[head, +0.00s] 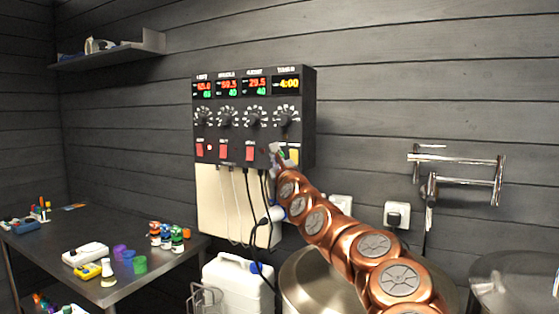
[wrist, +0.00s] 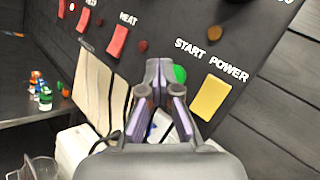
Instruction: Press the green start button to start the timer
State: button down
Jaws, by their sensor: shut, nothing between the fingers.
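The green start button (wrist: 180,74) is a round button below the word START on the black control panel (head: 310,120). My gripper (wrist: 160,68) is shut and empty. Its fingertips overlap the left side of the button in the wrist view, and I cannot tell whether they touch it. In the head view my gripper (head: 277,153) is at the lower right of the panel and hides the button there. The timer display (head: 287,84) at the panel's top right reads 4:00 in yellow.
A yellow power switch (wrist: 210,98) sits right of the button. Red switches (head: 223,151) line the panel's lower edge to the left. Cables hang below the panel. A metal table (head: 110,292) with bottles and cups is at left, and a steel vessel (head: 300,285) stands below my arm.

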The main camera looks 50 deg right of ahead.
jog(key=shift+s+a, duration=0.25)
jog(key=shift+a, duration=0.55)
jog(key=shift+s+a, duration=0.2)
jog(key=shift+a, duration=0.65)
jog(key=shift+s+a, duration=0.25)
jog(key=shift+a, duration=0.55)
